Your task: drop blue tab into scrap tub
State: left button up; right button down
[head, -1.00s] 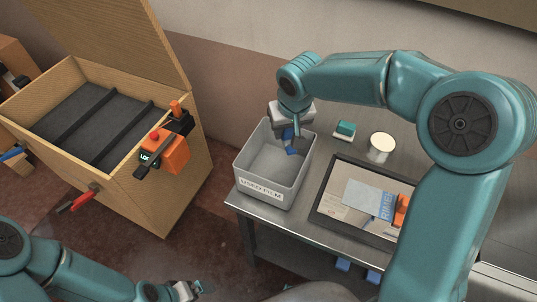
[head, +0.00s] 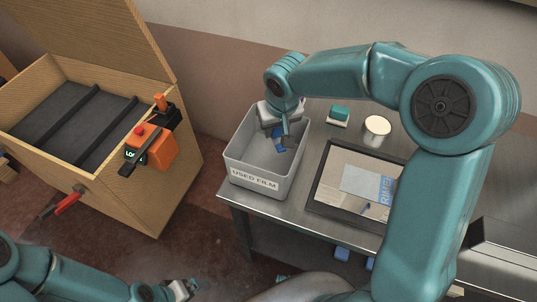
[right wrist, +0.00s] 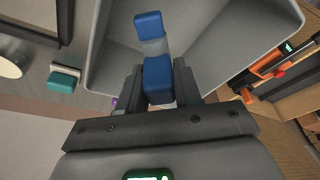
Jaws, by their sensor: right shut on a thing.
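The scrap tub (head: 238,154) is a grey open box labelled "USED FILM" at the table's left end. My right gripper (head: 283,138) points down over its back right part, inside the rim's outline. In the right wrist view, my right gripper (right wrist: 158,88) is shut on the blue tab (right wrist: 157,80). A pale piece and a second blue piece (right wrist: 149,22) show beyond it; I cannot tell whether they are joined to the tab. The tub wall (right wrist: 245,40) surrounds them. My left gripper (head: 185,290) is low at the bottom edge, far from the tub, its jaws unclear.
A teal-topped block (head: 340,114) and a white round container (head: 376,129) stand behind a dark-framed panel (head: 330,200) on the metal table. A large open wooden crate (head: 160,205) with an orange lock device (head: 152,148) stands at left, apart from the table.

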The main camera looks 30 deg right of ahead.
jog(key=c, duration=0.7)
grip_release()
jog(key=shift+w, duration=0.1)
jog(key=v, duration=1.6)
jog(key=shift+r, duration=0.2)
